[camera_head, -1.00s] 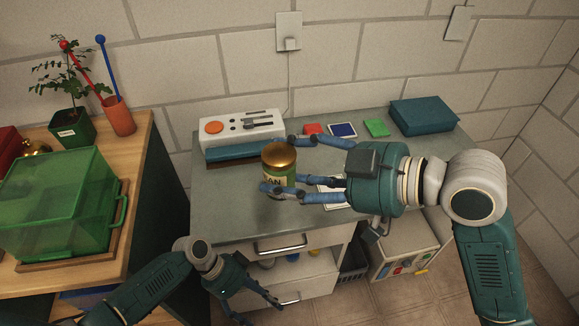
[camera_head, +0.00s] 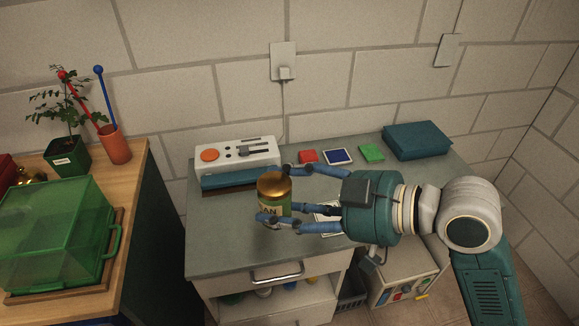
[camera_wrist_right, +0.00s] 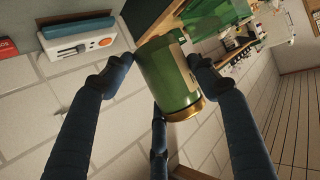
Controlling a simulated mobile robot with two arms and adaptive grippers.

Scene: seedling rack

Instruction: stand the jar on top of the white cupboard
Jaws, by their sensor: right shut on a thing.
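The green jar (camera_head: 272,203) with a gold lid and a pale label is in my right gripper (camera_head: 278,196), in front of the grey-topped cabinet's console. Its lid is up and it looks upright. The fingers are shut around it; whether its base touches the grey top is hard to tell. In the right wrist view the jar (camera_wrist_right: 168,80) sits between the blue fingers. The cabinet with a grey top (camera_head: 222,238) has a white front with a drawer. A small white cupboard (camera_head: 385,292) stands low at its right, partly hidden by my right arm. My left gripper is out of view.
A white console (camera_head: 236,155) with an orange knob is behind the jar. Red, blue and green pads (camera_head: 371,152) and a teal box (camera_head: 417,141) lie at the back right. A wooden table with a green clear-lidded box (camera_head: 55,235) stands left, a gap between.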

